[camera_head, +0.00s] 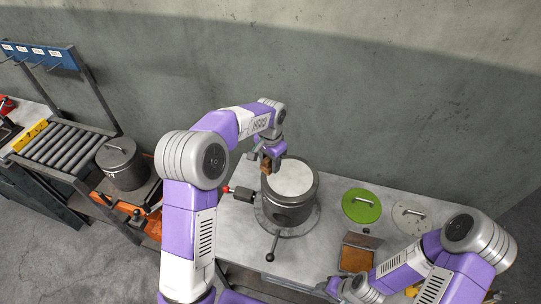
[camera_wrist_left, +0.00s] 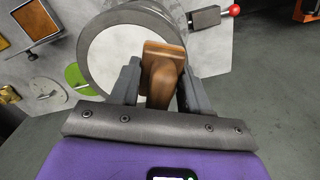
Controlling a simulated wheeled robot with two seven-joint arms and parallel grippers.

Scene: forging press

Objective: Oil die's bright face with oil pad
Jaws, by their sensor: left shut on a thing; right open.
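The die (camera_head: 288,208) is a dark grey round block on the table, with its bright pale face (camera_head: 294,179) turned up. My left gripper (camera_head: 269,160) is shut on the oil pad's wooden handle, at the far left part of the die's rim. The wooden oil pad (camera_wrist_left: 162,72) sits between the fingers in the left wrist view, in front of the bright face (camera_wrist_left: 112,58). The pad's underside is hidden, so I cannot tell whether it touches the face. My right gripper (camera_head: 340,287) is at the bottom edge, open, partly cut off.
A metal tray (camera_head: 373,242) with a brown inside lies right of the die. A green disc (camera_head: 361,205) and a grey disc (camera_head: 411,215) with handles lie behind it. A red-tipped clamp (camera_head: 240,194) and a black-knobbed lever (camera_head: 271,255) stick out around the die.

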